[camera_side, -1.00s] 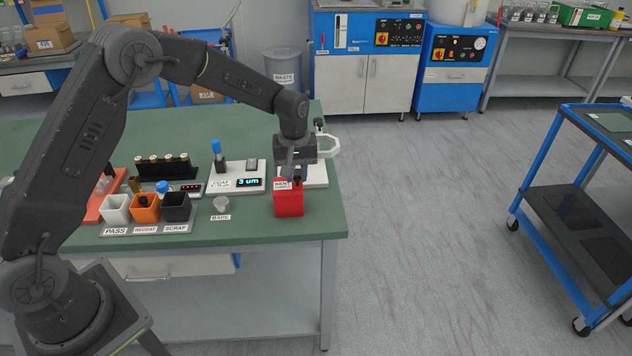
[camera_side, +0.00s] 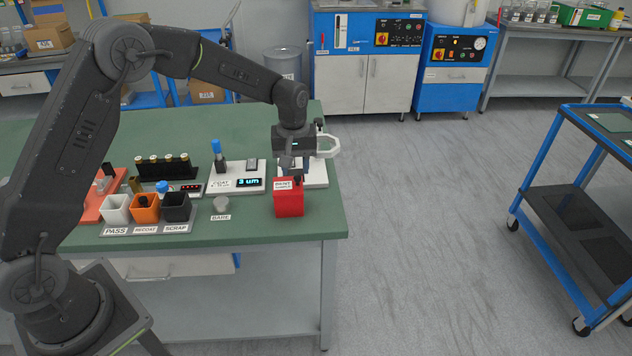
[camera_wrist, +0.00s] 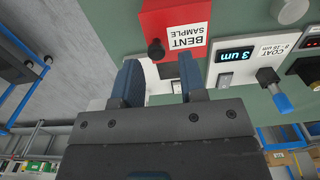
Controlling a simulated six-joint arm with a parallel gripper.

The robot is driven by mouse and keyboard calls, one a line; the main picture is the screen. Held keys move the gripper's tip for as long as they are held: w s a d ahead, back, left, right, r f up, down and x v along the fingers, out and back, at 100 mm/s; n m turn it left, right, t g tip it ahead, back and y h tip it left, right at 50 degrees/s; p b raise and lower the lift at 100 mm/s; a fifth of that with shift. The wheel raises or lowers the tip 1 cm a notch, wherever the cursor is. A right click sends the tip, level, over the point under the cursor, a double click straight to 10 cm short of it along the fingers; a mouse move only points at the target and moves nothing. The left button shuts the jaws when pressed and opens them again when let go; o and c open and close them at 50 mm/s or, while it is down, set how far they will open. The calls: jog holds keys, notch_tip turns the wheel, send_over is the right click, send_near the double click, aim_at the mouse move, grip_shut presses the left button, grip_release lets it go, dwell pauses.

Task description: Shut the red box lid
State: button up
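The red box (camera_side: 289,205) stands near the right end of the green bench, with a white label reading BENT SAMPLE. In the wrist view the red box (camera_wrist: 175,20) is at the top, and a black knob (camera_wrist: 156,50) sticks out at its edge. I cannot clearly tell how far the lid is open. My gripper (camera_side: 290,170) is just above and behind the box. In the wrist view my gripper (camera_wrist: 157,70) has its two blue fingers apart, with nothing held between them; the knob lies just beyond the tips.
The coat gauge (camera_side: 237,180), displaying 3 um, is left of the box. A grey round piece (camera_side: 221,203) sits by the BARE label. White, orange and black bins (camera_side: 177,206) stand further left. The bench's right edge is close to the box.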

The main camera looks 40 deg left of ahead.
jog(key=shift+r, duration=1.35)
jog(key=s+d+r+m+t, duration=0.1)
jog(key=s+r+m+t, duration=0.25)
jog(key=s+r, duration=1.05)
jog(key=s+d+r+m+t, duration=0.1)
jog(key=s+m, duration=0.4)
jog(key=s, duration=1.1)
jog(key=shift+s+r+t, duration=0.25)
jog(key=shift+t, duration=0.3)
jog(key=shift+m, duration=0.25)
